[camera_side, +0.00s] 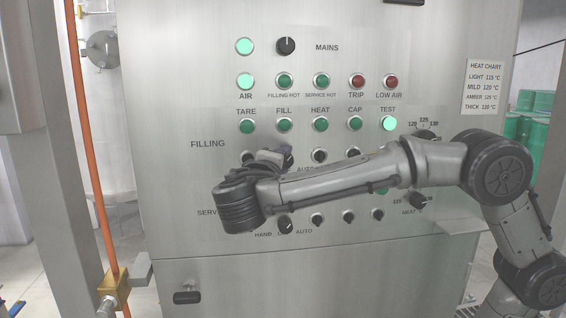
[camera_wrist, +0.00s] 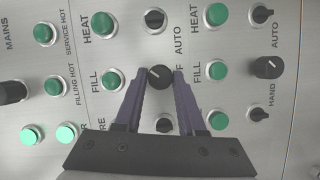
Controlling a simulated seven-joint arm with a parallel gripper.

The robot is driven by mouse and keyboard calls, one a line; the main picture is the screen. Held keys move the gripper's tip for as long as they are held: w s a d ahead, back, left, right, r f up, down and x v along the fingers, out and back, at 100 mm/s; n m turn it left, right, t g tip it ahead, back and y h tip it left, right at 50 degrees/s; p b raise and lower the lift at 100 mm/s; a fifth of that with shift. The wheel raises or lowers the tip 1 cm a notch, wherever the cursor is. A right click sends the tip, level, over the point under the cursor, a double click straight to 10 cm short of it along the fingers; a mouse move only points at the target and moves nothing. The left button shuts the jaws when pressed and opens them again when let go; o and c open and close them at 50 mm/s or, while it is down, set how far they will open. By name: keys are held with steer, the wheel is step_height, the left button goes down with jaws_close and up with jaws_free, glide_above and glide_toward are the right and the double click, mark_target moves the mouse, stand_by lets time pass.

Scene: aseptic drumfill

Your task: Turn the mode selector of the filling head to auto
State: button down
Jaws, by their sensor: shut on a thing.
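The filling head's mode selector is a round black knob (camera_wrist: 158,76) with a pale pointer line, in the filling row of the panel. In the wrist view it lies between my two fingertips, just below the FILL lamp in the panel's own layout. The pointer looks tilted toward the upper left of that view, roughly between straight up and AUTO on the panel. My gripper (camera_wrist: 161,80) is shut on this knob. In the side view my gripper (camera_side: 279,158) reaches the panel there and mostly hides the knob. The AUTO label (camera_wrist: 178,40) is visible; the HAND label is hidden by my gripper.
A similar selector (camera_wrist: 268,67) sits in the service row, between HAND and AUTO labels. Small black knobs (camera_side: 320,156) and green lamps (camera_side: 284,125) stand close around. The mains knob (camera_side: 286,46) is higher up. An orange pipe (camera_side: 93,150) runs at the left.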

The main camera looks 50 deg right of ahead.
stand_by(0.4)
steer(key=c, duration=0.5)
jaws_free()
steer(key=v, duration=0.7)
steer(key=shift+a, duration=0.25)
steer(key=shift+d, duration=0.1)
